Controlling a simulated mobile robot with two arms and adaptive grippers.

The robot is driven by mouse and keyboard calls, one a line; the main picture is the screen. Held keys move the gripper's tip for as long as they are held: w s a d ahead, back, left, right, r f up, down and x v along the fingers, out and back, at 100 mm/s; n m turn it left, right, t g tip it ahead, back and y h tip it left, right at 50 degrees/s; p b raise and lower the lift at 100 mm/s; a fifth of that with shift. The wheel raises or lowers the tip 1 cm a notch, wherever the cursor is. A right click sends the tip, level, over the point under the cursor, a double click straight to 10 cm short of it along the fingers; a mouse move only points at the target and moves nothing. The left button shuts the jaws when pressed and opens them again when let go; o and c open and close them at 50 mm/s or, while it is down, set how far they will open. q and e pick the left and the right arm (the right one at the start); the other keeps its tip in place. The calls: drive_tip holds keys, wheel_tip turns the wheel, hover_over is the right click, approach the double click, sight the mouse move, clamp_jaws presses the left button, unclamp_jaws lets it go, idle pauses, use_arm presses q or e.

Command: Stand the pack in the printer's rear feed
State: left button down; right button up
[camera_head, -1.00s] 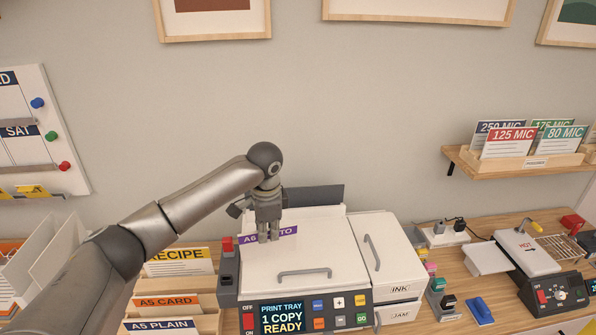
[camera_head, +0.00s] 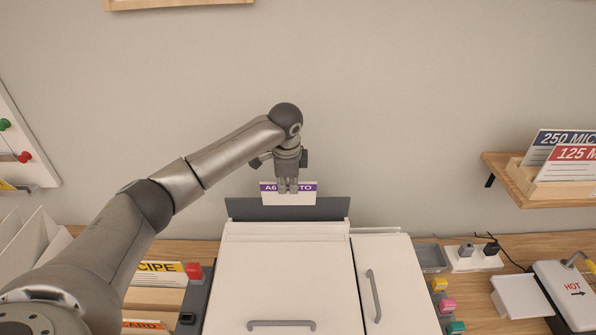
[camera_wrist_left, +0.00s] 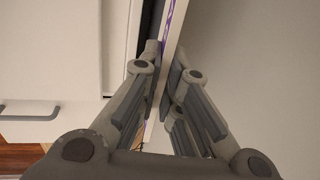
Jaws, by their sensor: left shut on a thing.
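My left gripper (camera_head: 288,188) is shut on the pack (camera_head: 270,196), a white card pack with a purple band that reads in part "A6 ...TO". The fingers cover part of the label. The pack stands upright just in front of the dark grey rear feed plate (camera_head: 240,209) or at it; its lower edge meets the plate in the picture, and I cannot tell if it is seated. The wrist view shows the pack (camera_wrist_left: 172,35) edge-on between the fingers (camera_wrist_left: 165,95). The white printer (camera_head: 285,275) lies below. My right gripper is not in view.
The ink lid (camera_head: 385,280) is right of the printer's main lid. A card rack (camera_head: 160,275) stands to the left. A grey tray, plugs (camera_head: 475,250) and a hot laminator (camera_head: 570,290) are on the right. The wall is close behind the printer.

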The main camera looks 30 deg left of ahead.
use_arm(q)
drive_tip(key=shift+s, duration=0.2)
drive_tip(key=s, duration=0.1)
hover_over(288, 223)
drive_tip(key=x, duration=0.2)
drive_tip(key=s+x, duration=0.1)
drive_tip(key=x, duration=0.2)
drive_tip(key=shift+s+d+f+b, duration=0.1)
drive_tip(key=shift+d+f+b, duration=0.15)
drive_tip(key=shift+f, duration=0.65)
drive_tip(key=shift+s+b+x, duration=0.2)
drive_tip(key=shift+b+x, duration=0.25)
drive_tip(key=shift+x, duration=0.55)
drive_tip(key=shift+s+b+x, duration=0.15)
drive_tip(key=shift+b+x, duration=0.3)
drive_tip(key=shift+x, duration=0.5)
drive_tip(key=shift+s+d+f, duration=0.1)
drive_tip(key=shift+d+f, duration=0.1)
drive_tip(key=shift+f, duration=0.65)
drive_tip(key=c, duration=1.6)
unclamp_jaws()
drive_tip(key=shift+s, duration=0.15)
drive_tip(key=shift+o, duration=0.3)
drive_tip(key=shift+r, duration=0.2)
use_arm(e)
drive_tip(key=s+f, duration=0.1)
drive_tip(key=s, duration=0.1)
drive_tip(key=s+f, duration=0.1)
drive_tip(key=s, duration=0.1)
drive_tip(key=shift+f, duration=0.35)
